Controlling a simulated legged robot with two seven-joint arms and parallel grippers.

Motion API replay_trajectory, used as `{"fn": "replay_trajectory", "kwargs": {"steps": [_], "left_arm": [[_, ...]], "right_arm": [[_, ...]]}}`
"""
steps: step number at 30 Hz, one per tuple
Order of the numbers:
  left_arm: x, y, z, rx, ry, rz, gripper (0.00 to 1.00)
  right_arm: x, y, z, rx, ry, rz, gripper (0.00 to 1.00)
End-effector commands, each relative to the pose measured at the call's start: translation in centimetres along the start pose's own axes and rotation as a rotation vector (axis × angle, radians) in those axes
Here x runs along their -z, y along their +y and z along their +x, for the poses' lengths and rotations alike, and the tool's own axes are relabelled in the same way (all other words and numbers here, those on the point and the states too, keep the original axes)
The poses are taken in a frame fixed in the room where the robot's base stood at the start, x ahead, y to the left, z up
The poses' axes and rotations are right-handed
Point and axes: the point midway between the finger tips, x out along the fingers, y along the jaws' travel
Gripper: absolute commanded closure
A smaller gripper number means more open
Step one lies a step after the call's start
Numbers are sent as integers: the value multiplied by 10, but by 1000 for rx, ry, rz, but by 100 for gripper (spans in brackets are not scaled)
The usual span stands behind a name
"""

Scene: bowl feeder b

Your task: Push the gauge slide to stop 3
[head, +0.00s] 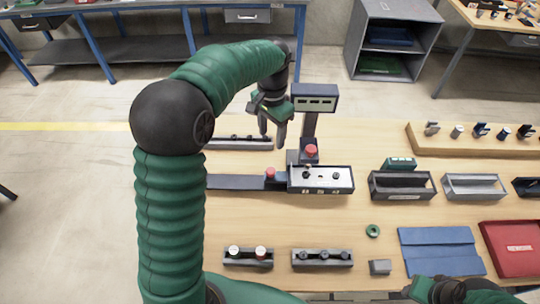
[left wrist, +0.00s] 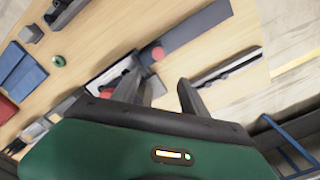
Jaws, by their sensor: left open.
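A long narrow rail (head: 238,144) with small dark knobs lies toward the back of the table, left of the display post. It also shows in the left wrist view (left wrist: 227,68), to the right of the fingers. Which part is the gauge slide, and where stop 3 lies, I cannot tell. In front is a flat dark strip (head: 234,182) with a red knob (head: 270,173) at its right end. My left gripper (head: 273,140) is open and empty, pointing down near the rail's right end, apparently above it. My right gripper (head: 447,292) is partly in view at the bottom right; its jaws are unclear.
A control box (head: 320,188) and a display post (head: 314,98) with a red button (head: 311,151) stand right of my left gripper. Grey bins (head: 401,195), a green ring (head: 373,231), a blue cloth (head: 440,251) and a red tray (head: 512,262) lie further right.

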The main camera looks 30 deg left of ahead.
Motion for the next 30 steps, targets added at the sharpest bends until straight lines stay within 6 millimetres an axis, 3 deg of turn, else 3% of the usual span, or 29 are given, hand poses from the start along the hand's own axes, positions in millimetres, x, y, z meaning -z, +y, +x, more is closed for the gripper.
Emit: {"fn": "replay_trajectory", "kwargs": {"steps": [15,21,30], "left_arm": [[0,-10,133,-14,-5,-1,48],[0,-7,157,-8,0,0,48],[2,-5,161,-6,-1,-1,49]], "right_arm": [[3,0,-14,0,0,0,64],[4,0,-17,0,0,0,64],[4,0,-16,0,0,1,64]]}}
